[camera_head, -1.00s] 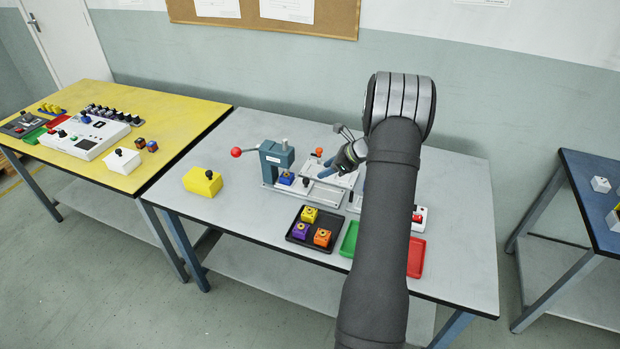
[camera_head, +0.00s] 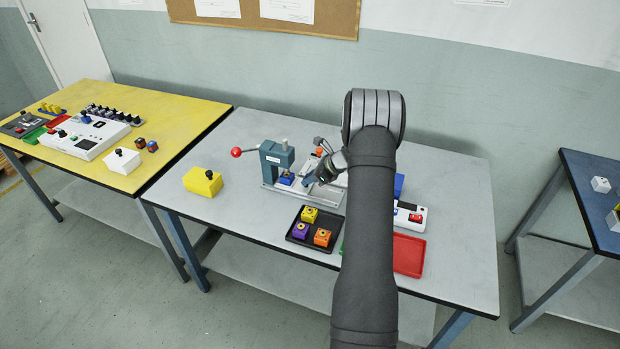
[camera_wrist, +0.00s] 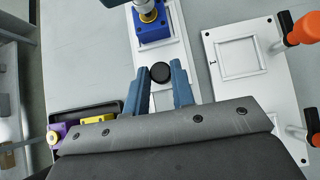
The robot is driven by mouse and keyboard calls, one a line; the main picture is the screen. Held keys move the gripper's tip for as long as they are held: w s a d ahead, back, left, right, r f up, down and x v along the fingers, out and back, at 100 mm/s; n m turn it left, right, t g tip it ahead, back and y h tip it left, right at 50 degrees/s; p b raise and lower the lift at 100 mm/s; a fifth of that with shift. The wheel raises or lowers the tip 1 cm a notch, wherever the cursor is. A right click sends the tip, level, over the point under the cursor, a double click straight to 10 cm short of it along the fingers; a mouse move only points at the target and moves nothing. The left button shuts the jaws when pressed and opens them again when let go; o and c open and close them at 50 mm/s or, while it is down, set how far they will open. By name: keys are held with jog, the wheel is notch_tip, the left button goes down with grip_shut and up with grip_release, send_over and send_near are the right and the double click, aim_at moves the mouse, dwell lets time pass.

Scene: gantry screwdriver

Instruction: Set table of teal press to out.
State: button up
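The teal press (camera_head: 277,158) stands at the back of the grey table, with a red-ball lever sticking out to its left. A blue block (camera_head: 287,179) sits under its ram; it also shows at the top of the wrist view (camera_wrist: 153,34). The press's pale sliding table (camera_wrist: 181,48) carries a round black knob (camera_wrist: 160,73) in front of the block. My gripper (camera_head: 311,180) is just right of the press in the head view. In the wrist view it is open, its two blue fingers at either side of the knob. Contact cannot be told.
A white fixture plate (camera_wrist: 255,90) with orange-handled clamps lies right of the press. A black tray (camera_head: 293,238) with yellow, purple and orange blocks lies in front. A red tray (camera_head: 409,255) is right of my arm. A yellow box (camera_head: 203,181) stands left.

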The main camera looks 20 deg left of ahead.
grip_shut()
jog(key=d, duration=1)
jog(key=shift+d, duration=0.25)
jog(key=o, duration=0.7)
grip_release()
jog(key=shift+d, duration=0.1)
jog(key=v, duration=1.7)
jog(key=shift+d+r, duration=0.1)
jog(key=shift+r, duration=0.1)
